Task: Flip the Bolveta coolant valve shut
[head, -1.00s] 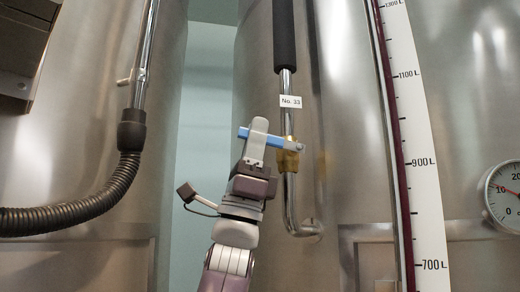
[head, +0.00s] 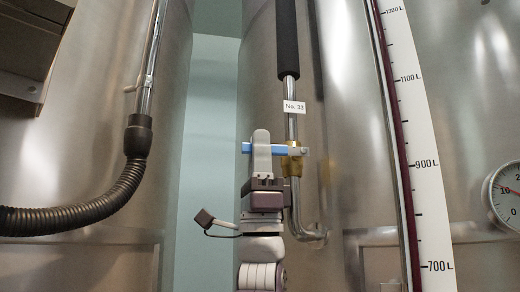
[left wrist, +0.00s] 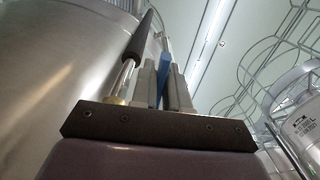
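The valve has a brass body (head: 292,163) on a thin steel pipe and a blue lever handle (head: 247,148) that points left, nearly level and roughly crosswise to the pipe. A white tag (head: 294,107) above it reads "No. 33"; the name Bolveta is not visible. My left gripper (head: 261,148) is at the lever, its finger hiding the middle of it. In the left wrist view the blue lever (left wrist: 164,75) stands between the two grey fingers of the left gripper (left wrist: 162,85), which appear closed on it. My right gripper is out of view.
Large steel vats stand left and right. A black ribbed hose (head: 85,217) hangs at left. A white level scale (head: 427,170) and a round gauge (head: 507,192) are at right. The pipe bends into the vat just below the valve.

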